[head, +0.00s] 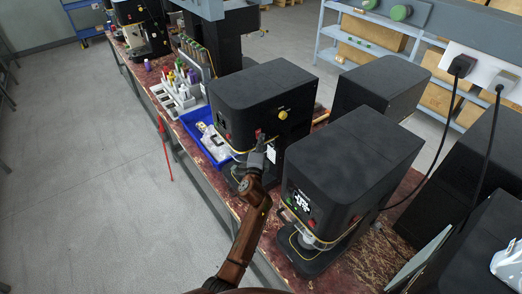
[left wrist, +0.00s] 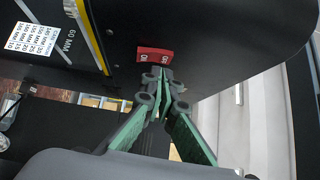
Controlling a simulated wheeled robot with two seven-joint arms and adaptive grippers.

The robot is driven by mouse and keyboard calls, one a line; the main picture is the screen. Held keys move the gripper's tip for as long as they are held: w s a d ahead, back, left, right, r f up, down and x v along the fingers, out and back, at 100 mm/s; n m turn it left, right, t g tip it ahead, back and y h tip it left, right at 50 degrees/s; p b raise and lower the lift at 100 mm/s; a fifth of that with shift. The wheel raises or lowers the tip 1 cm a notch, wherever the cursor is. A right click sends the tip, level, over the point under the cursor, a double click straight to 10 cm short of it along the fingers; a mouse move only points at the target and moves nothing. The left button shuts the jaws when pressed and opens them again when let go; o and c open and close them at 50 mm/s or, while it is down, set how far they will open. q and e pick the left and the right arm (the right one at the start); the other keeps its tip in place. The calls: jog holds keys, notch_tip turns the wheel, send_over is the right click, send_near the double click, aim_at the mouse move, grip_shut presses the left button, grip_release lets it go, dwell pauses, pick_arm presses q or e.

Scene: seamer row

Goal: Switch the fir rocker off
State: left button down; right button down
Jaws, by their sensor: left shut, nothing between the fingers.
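A red rocker switch (left wrist: 155,55) with white marks sits on a dark machine in the left wrist view. It also shows in the head view as a small red part (head: 258,132) on the middle black machine (head: 262,90). My left gripper (head: 260,142) is shut and empty, with its fingertips (left wrist: 163,80) just below the rocker. I cannot tell whether they touch it. The rocker's position is not clear. No label naming it fir is readable. My right gripper is not in view.
A nearer black machine (head: 355,172) stands to the right, with a small red part (head: 311,223) on its front. A yellow knob (head: 283,115) is on the middle machine. A blue tray (head: 213,143) lies left of my gripper. The floor at left is mostly clear.

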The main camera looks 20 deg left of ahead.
pick_arm(q)
jog(key=s+d+r, duration=0.1)
jog(key=s+d, duration=0.3)
jog(key=s, duration=0.7)
jog(key=shift+s+r, duration=0.15)
jog(key=shift+r, duration=0.15)
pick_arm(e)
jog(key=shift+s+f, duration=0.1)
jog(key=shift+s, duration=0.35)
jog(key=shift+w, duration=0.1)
